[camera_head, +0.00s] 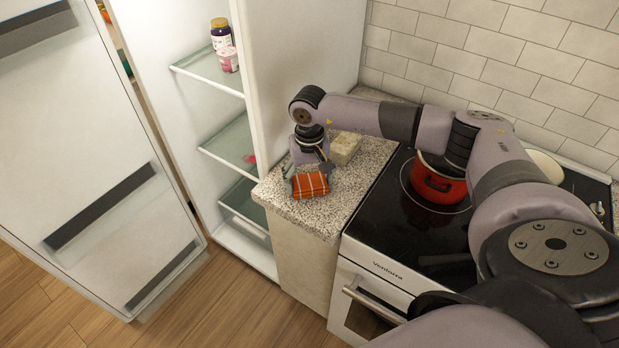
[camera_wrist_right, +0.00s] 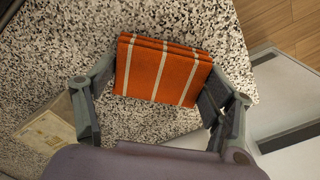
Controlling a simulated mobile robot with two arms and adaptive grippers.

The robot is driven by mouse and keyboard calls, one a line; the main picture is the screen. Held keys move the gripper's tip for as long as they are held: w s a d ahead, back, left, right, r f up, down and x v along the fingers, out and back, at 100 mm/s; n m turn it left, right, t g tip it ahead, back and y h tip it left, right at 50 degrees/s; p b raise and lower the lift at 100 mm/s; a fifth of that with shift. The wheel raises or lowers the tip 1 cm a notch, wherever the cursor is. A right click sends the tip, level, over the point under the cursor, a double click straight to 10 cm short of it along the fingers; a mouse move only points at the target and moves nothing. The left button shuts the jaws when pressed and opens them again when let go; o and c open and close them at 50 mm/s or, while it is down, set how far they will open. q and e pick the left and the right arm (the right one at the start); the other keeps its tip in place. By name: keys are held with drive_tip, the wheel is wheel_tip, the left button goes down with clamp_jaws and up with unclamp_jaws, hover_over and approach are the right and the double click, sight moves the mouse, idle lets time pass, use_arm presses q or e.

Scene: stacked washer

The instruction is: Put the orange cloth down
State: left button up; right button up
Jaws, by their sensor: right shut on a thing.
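The orange cloth (camera_head: 310,187) is folded and has white stripes. It is at the front part of the speckled counter (camera_head: 349,190), between fridge and stove. My right gripper (camera_head: 308,174) comes down over it and is shut on it. In the right wrist view the cloth (camera_wrist_right: 163,72) sits between the two fingers of the gripper (camera_wrist_right: 160,82), one at each end. The speckled surface lies beneath the cloth; I cannot tell whether the cloth touches it. My left gripper is not in view.
A pale block-like item (camera_head: 346,147) stands on the counter behind the gripper. A red pot (camera_head: 437,187) is on the black stovetop (camera_head: 395,222) to the right. The fridge on the left stands open, with jars (camera_head: 222,37) on a glass shelf. The counter's right-hand strip is bare.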

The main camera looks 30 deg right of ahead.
sight(309, 181)
drive_tip(key=shift+f, duration=0.1)
drive_tip(key=o, duration=1)
drive_tip(key=shift+r, duration=0.2)
drive_tip(key=shift+w+r, duration=0.1)
drive_tip(key=shift+r, duration=0.15)
wheel_tip(309, 181, up, 12)
drive_tip(key=b, duration=0.3)
drive_tip(key=shift+f+b, duration=0.25)
drive_tip(key=shift+b, duration=0.15)
drive_tip(key=shift+f, duration=0.1)
